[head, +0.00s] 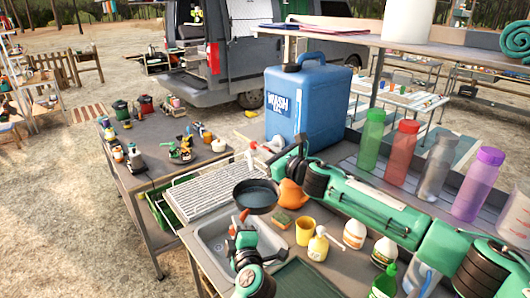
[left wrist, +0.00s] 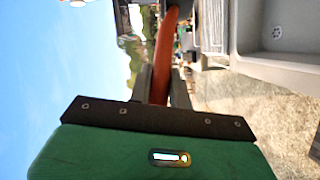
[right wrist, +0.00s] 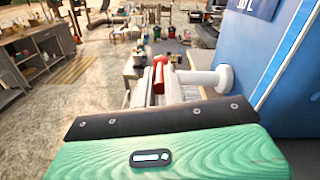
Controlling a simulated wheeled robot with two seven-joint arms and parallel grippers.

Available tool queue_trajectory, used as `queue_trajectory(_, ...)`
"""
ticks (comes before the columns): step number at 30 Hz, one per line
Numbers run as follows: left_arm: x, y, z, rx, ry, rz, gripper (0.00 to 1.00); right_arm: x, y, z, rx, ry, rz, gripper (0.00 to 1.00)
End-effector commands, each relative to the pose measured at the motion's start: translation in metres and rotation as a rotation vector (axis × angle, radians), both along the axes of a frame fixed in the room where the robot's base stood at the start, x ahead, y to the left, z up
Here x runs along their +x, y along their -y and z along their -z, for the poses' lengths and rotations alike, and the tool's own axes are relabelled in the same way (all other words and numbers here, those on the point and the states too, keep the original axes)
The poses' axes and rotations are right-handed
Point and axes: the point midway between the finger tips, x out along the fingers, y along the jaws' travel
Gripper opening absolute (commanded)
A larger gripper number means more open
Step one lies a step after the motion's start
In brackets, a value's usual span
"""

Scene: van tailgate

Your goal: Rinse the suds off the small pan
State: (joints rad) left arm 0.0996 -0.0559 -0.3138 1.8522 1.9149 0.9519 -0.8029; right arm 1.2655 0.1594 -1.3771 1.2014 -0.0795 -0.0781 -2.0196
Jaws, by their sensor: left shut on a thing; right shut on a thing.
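The small pan (head: 257,197) is dark, with a bluish inside, and is held above the back edge of the sink (head: 209,238). No clear suds show at this size. My left gripper (head: 240,228) is shut on its red-orange handle, which also shows in the left wrist view (left wrist: 165,50). The blue wash jug (head: 305,103) stands behind, with a white tap (right wrist: 203,80) on its side. My right gripper (head: 262,155) is shut on the tap's red lever (right wrist: 160,74). The pan is below the tap in the head view. I see no water stream.
A white drying rack (head: 205,190) lies left of the pan. A sponge (head: 283,219), a yellow cup (head: 305,231) and a soap bottle (head: 318,245) stand right of the sink. My right arm crosses above the counter. Coloured bottles (head: 401,150) line the back right.

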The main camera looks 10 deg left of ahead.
Motion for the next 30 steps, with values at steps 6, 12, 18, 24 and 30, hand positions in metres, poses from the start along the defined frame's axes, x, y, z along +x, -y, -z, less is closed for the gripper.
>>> queue_trajectory(6,0.0,0.0,-0.002,0.0,0.004,0.001,0.0,0.001,0.001,-0.001,0.0,-0.001,-0.014,0.0)
queue_trajectory(12,0.0,0.0,-0.002,0.0,0.004,0.001,0.0,0.001,0.001,-0.001,0.001,-0.001,-0.013,0.14)
queue_trajectory(18,0.0,0.0,-0.002,0.0,0.004,0.001,0.0,0.001,0.001,-0.001,0.0,-0.001,-0.013,0.32)
queue_trajectory(24,0.0,0.0,-0.002,0.0,0.004,0.001,0.0,0.001,0.002,0.0,0.0,0.0,-0.012,0.32)
queue_trajectory(30,0.0,0.0,-0.002,0.0,0.004,0.001,0.0,-0.007,0.014,0.0,-0.002,0.0,-0.012,0.32)
